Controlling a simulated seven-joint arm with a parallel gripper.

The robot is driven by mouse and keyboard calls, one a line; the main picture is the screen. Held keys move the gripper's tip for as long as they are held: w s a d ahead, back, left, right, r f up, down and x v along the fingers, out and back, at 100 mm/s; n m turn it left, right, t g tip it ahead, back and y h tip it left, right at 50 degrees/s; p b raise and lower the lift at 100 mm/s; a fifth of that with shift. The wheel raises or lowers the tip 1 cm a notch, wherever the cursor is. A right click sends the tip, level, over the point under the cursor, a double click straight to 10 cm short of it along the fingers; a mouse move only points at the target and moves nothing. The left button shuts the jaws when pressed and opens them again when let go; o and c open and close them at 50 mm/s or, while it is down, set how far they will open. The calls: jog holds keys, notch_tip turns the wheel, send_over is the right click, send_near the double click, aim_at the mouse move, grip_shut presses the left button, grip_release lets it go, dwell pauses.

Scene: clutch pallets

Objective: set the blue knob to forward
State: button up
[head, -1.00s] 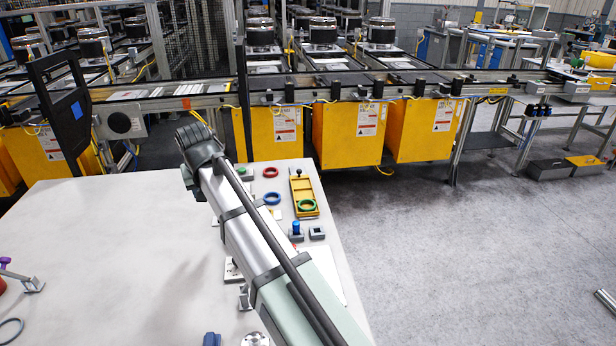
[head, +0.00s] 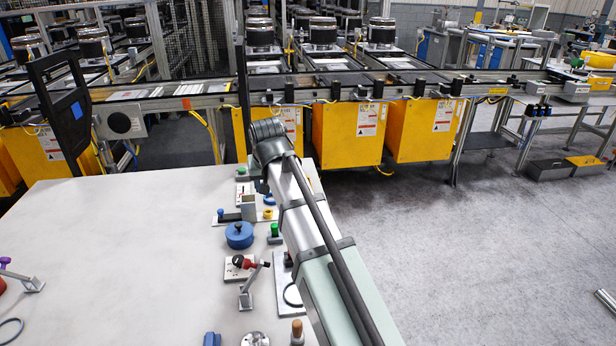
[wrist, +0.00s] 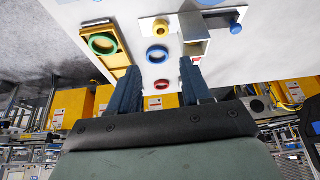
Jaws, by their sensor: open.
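A small blue knob (head: 220,212) stands at the left end of a pale plate with a grey block on it, near the table's back right part. I take the same knob to be the blue round top (wrist: 236,28) at the upper right of the wrist view. A larger round blue piece (head: 239,235) sits in front of it; which one is the task's knob I cannot tell for sure. My gripper (wrist: 159,66) is open and empty, its two dark blue fingers apart. The blue knob lies outside the fingers. My arm hides the gripper in the head view.
A yellow tray with a green ring (wrist: 103,44) is beside the left finger. The table's left half (head: 120,250) is mostly clear.

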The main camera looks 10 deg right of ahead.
jog(key=w+d+m, duration=0.1)
jog(key=d+m, duration=0.1)
jog(key=d, duration=0.9)
jog(key=shift+r+h, duration=0.15)
jog(key=shift+h, duration=0.25)
jog(key=shift+w+d, duration=0.1)
jog(key=n+y, duration=0.1)
jog(key=n, duration=0.3)
send_near(220, 211)
jog(key=s+a+r, duration=0.2)
jog(key=s+r, duration=0.1)
jog(key=r, duration=0.1)
jog(key=a, duration=0.3)
jog(key=w+d+f+m, duration=0.1)
jog(key=w+f+m, duration=0.1)
jog(key=f, duration=0.1)
jog(key=w+d+f+m+h, duration=0.1)
jog(key=w+f+m, duration=0.1)
jog(key=f, duration=0.2)
jog(key=w+d+f+m+h, duration=0.1)
jog(key=w+d+f+m, duration=0.1)
jog(key=f+m, duration=0.1)
jog(key=shift+w+d+f+g, duration=0.1)
jog(key=shift+f+g, duration=0.1)
jog(key=shift+f, duration=0.15)
jog(key=shift+w+f+g, duration=0.15)
jog(key=shift+f+g, duration=0.05)
jog(key=shift+f, duration=0.1)
jog(key=shift+c, duration=0.3)
